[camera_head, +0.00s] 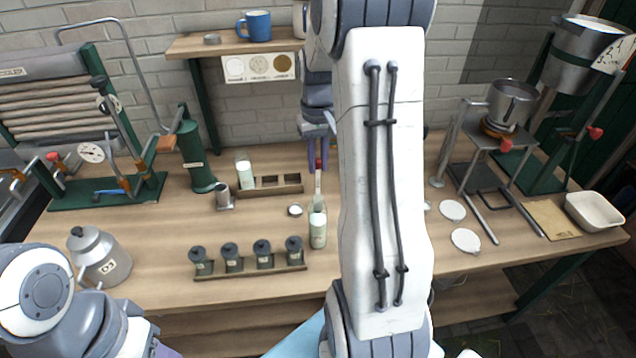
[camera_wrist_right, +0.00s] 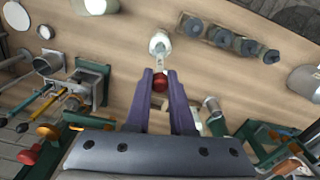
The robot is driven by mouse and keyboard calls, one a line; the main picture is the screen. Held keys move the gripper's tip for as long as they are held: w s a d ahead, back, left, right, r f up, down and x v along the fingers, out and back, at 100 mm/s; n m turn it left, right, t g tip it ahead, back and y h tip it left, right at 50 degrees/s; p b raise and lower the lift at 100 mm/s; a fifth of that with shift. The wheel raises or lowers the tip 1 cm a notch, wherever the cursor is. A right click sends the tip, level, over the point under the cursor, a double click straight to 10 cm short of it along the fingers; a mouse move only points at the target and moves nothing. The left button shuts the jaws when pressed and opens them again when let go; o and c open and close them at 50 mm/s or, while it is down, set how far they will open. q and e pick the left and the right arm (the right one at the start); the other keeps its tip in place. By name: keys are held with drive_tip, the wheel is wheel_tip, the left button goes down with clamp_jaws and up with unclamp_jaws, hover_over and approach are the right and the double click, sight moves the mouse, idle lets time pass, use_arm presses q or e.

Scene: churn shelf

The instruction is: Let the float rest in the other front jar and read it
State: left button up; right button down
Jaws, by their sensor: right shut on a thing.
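The float, with a red top (camera_head: 319,164) and a pale, narrow stem, is held upright by my right gripper (camera_head: 317,145). In the right wrist view the purple fingers (camera_wrist_right: 162,88) are shut on the float at its red part (camera_wrist_right: 159,82). Its lower end lines up with the mouth of a front glass jar of white liquid (camera_head: 318,231), which also shows in the right wrist view (camera_wrist_right: 159,43); I cannot tell how deep it is. Another jar of white liquid (camera_head: 243,168) stands farther back.
A rack with several dark lidded pots (camera_head: 249,268) stands left of the front jar. A wooden slotted rack (camera_head: 281,185) is behind it. A metal can (camera_head: 98,257) is at the left. White discs (camera_head: 465,240) lie at the right.

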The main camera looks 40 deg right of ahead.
wheel_tip(320, 180, up, 7)
drive_tip(key=shift+f+p, duration=0.15)
drive_tip(key=shift+p, duration=0.15)
drive_tip(key=shift+r, duration=0.25)
drive_tip(key=shift+f, duration=0.1)
